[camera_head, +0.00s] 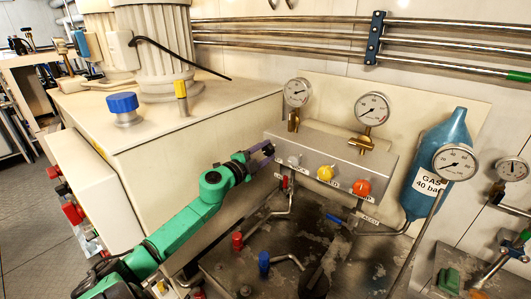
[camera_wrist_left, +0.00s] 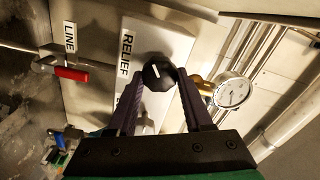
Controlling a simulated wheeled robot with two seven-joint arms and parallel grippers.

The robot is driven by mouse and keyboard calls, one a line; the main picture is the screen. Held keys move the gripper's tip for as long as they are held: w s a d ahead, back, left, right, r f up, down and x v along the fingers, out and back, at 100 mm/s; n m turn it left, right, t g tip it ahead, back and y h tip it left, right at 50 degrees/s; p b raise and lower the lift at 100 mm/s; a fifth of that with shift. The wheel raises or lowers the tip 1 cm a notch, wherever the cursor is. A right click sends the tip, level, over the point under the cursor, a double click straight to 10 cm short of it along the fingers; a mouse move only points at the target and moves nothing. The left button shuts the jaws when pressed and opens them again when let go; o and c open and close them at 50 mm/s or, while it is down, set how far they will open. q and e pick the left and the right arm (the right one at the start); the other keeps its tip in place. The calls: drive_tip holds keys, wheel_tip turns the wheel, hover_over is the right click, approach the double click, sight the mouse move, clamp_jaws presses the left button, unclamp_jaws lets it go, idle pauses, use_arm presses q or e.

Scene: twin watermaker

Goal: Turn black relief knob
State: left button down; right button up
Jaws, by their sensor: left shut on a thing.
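The black relief knob (camera_wrist_left: 158,75) shows in the left wrist view, with a white pointer line on its face. It sits on a pale panel beside a "RELIEF" label (camera_wrist_left: 127,53). My left gripper (camera_wrist_left: 160,79) has a purple finger on each side of the knob and is shut on it. In the head view my left gripper (camera_head: 264,152) is at the left end of the grey valve block (camera_head: 330,150). The black knob is mostly hidden there by the fingers. My right gripper is in neither view.
The block also carries grey (camera_head: 295,160), yellow (camera_head: 325,172) and orange (camera_head: 361,187) knobs. Two gauges (camera_head: 298,92) (camera_head: 372,108) stand above it. A red-handled valve (camera_wrist_left: 70,72) is close by. A blue gas bottle (camera_head: 440,150) stands right, and a cream cabinet (camera_head: 190,140) left.

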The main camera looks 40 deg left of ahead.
use_arm(q)
drive_tip(key=shift+d+f+m, duration=0.1)
drive_tip(key=shift+f+m, duration=0.1)
drive_tip(key=shift+m, duration=0.4)
drive_tip(key=shift+c, duration=1.5)
unclamp_jaws()
drive_tip(key=shift+r, duration=0.15)
drive_tip(key=shift+s, duration=0.1)
drive_tip(key=shift+s, duration=0.25)
drive_tip(key=s+b, duration=0.1)
drive_tip(key=s, duration=1.3)
drive_tip(key=shift+d+b, duration=0.15)
drive_tip(key=shift+b, duration=0.2)
